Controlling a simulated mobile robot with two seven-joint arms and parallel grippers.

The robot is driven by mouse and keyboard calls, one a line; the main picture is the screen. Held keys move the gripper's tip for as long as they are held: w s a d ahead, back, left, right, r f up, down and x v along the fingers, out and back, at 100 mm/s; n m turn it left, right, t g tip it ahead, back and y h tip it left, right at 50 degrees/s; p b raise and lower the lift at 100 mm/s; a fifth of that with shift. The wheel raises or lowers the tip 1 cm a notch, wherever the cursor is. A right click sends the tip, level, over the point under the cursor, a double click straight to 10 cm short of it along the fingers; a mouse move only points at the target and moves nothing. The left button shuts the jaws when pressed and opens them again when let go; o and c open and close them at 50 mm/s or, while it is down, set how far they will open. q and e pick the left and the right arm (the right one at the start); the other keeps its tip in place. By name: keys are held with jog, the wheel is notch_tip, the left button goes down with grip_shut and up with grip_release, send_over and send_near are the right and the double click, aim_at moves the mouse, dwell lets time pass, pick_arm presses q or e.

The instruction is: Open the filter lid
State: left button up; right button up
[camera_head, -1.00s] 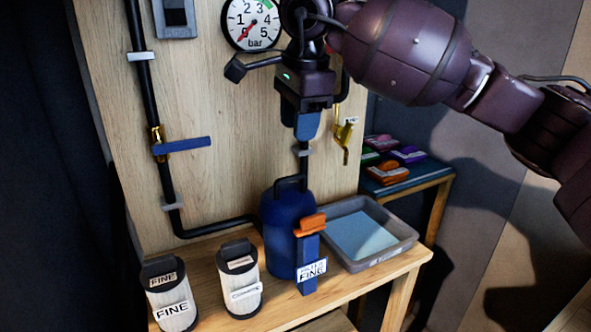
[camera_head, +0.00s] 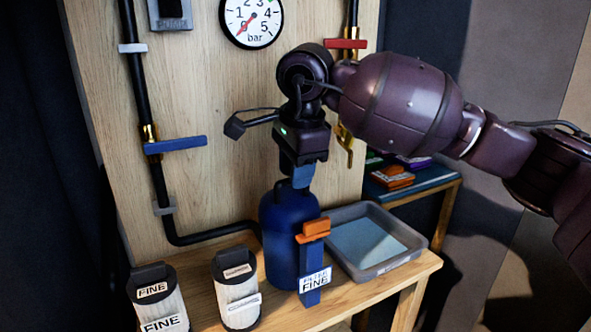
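The blue filter housing (camera_head: 282,232) stands upright on the wooden bench, with its lid (camera_head: 286,192) on top. My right gripper (camera_head: 302,178) points down just above the lid. Its blue fingertips cover part of the lid's handle, and I cannot tell whether they touch it or how far apart they are. My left gripper is not in view.
Two filter cartridges (camera_head: 238,290) (camera_head: 160,300) stand at the bench's left front. A grey tray (camera_head: 400,262) lies right of the housing. A blue-handled valve (camera_head: 176,145), a red-handled valve (camera_head: 345,44) and a pressure gauge (camera_head: 252,20) are on the wooden board behind.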

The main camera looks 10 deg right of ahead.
jog(key=c, duration=0.4)
grip_shut()
jog(key=shift+r, duration=0.1)
